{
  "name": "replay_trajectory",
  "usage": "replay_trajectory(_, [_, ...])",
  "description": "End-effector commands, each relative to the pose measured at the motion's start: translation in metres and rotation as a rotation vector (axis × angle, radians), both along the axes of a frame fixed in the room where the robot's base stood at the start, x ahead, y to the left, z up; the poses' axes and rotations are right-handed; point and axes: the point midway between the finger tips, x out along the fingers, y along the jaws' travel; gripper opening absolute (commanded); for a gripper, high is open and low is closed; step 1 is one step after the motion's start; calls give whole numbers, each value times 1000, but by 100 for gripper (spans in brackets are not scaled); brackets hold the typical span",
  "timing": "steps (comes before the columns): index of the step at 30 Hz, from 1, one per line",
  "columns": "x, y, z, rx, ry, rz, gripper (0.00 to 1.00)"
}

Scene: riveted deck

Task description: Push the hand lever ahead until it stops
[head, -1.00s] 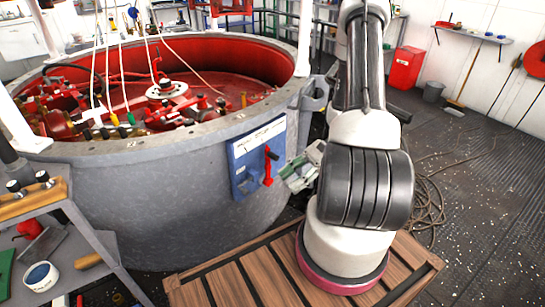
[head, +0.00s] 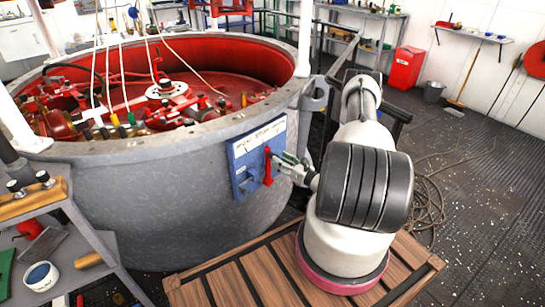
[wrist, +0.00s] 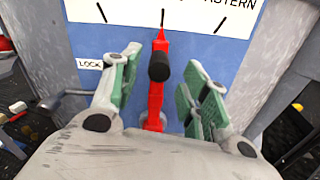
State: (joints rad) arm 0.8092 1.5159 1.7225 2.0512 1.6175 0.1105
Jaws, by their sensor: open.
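The red hand lever (wrist: 155,103) with a black knob (wrist: 158,68) stands on a blue panel (wrist: 205,48). Its pointed red tip points up at the middle of three black ticks in the wrist view. In the head view the lever (head: 268,168) shows on the panel (head: 239,178) fixed to the grey drum's side. My gripper (wrist: 163,78) is open, its green-padded fingers on either side of the lever, which shows between them. I cannot tell whether either finger touches it. In the head view my gripper (head: 277,158) is right beside the lever.
The large grey drum (head: 150,200) with a red inside fills the left and middle. A small "LOCK" label (wrist: 89,64) is on the panel's left. A shelf cart (head: 95,240) stands at left. A wooden slatted platform (head: 235,285) lies below.

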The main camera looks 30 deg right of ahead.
Motion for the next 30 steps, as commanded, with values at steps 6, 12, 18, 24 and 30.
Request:
replay_trajectory(6, [35,12,0,-2,1,4,45])
replay_trajectory(12, [51,16,0,0,2,2,45])
replay_trajectory(18, [52,16,0,0,2,2,45])
replay_trajectory(24, [52,16,0,0,2,2,20])
replay_trajectory(30, [52,16,0,1,2,2,0])
